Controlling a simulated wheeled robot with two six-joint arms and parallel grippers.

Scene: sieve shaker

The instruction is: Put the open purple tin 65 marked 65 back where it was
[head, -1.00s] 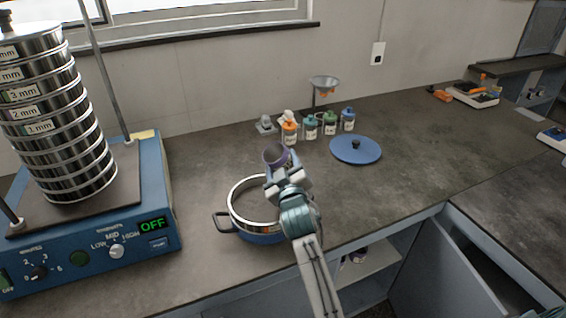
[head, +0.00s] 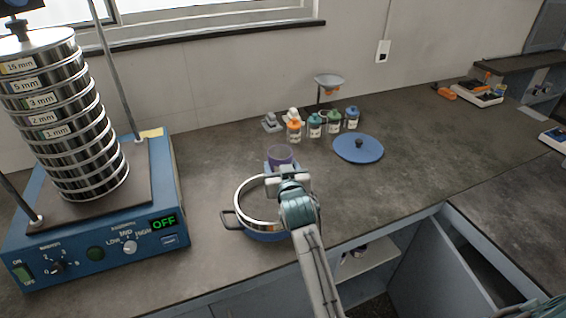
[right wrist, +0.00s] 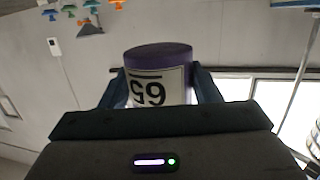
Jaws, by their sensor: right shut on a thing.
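The purple tin (head: 280,155), with a white label marked 65, is in my right gripper (head: 284,170). In the head view it is held over or just beyond the far rim of a blue pot, its top facing up. In the right wrist view the tin (right wrist: 160,75) sits between both fingers, its 65 upside down in the picture, like the background. My right gripper is shut on it. What lies inside the tin cannot be made out. My left gripper is not in view.
The blue pot (head: 240,203) with a steel rim stands below my right arm. Several small bottles (head: 314,126), a funnel stand (head: 328,82) and a blue lid (head: 358,150) are behind. The sieve shaker (head: 90,245), reading OFF, is at left.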

